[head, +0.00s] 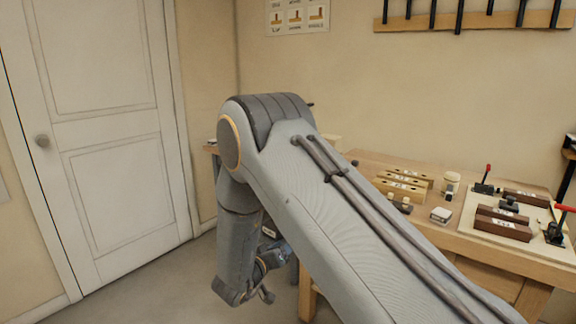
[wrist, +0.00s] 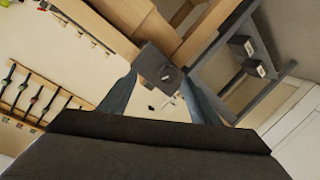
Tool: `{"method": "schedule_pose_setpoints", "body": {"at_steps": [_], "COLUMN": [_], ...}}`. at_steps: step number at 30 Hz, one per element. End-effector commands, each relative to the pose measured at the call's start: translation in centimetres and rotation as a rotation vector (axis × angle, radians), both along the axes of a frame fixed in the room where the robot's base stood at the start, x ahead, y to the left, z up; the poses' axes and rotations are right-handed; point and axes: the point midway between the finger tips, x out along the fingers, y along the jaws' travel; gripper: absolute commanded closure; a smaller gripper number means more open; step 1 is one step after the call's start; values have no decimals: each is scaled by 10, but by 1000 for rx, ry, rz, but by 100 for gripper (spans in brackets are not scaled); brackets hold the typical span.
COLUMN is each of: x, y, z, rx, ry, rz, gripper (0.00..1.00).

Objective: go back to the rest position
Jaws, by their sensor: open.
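My gripper (wrist: 162,90) is open, with its two blue-grey fingers apart at the left and right of the wrist view. Nothing is held between them. In the head view my arm reaches up from the lower right, bends at a high elbow and hangs down on the near left side of the bench. The gripper end is low there, beside the bench and apart from the items on its top. The fingertips are not clear in that view.
A tool rack (head: 470,22) hangs above. A white door (head: 115,160) is left, with free floor (head: 150,295) before it.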

Motion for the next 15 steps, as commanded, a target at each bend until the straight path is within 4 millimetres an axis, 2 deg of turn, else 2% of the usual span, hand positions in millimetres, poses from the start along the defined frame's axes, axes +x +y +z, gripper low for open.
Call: {"method": "schedule_pose_setpoints", "body": {"at_steps": [6,9,13,15], "x": [18,19,3,-15], "y": [-10,-17,-31,-41], "z": [18,28,43,49], "rx": [178,289,444,516], "ry": [78,145,274,357], "rz": [97,154,224,250], "gripper": [43,43,43,43]}}
